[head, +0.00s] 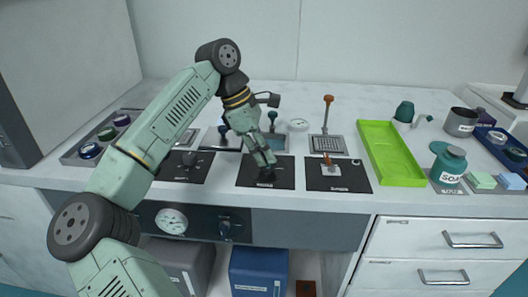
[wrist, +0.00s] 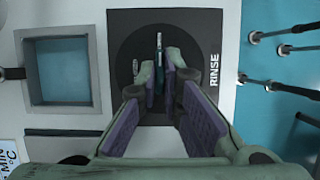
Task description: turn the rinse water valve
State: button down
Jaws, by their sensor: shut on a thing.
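The rinse water valve sits on a square black plate marked RINSE (wrist: 205,30) in the wrist view. Its thin grey handle (wrist: 159,42) stands up between my fingertips. My gripper (wrist: 160,82) is shut on this handle from above, with purple pads along its fingers. In the head view my gripper (head: 266,172) reaches down onto the middle black plate (head: 250,180) on the counter. There the gripper hides the valve handle, and much of the valve's body is covered by the fingers in the wrist view.
A black plate with a knob (head: 186,160) lies to the left and another with a small fixture (head: 330,169) to the right. A green tray (head: 412,181) and a soap bottle (head: 449,166) stand further right. A gauge (head: 172,221) is on the counter's front.

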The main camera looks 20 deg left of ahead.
jog(key=c, duration=1.8)
grip_release()
jog(key=shift+o, duration=0.2)
jog(key=v, duration=1.2)
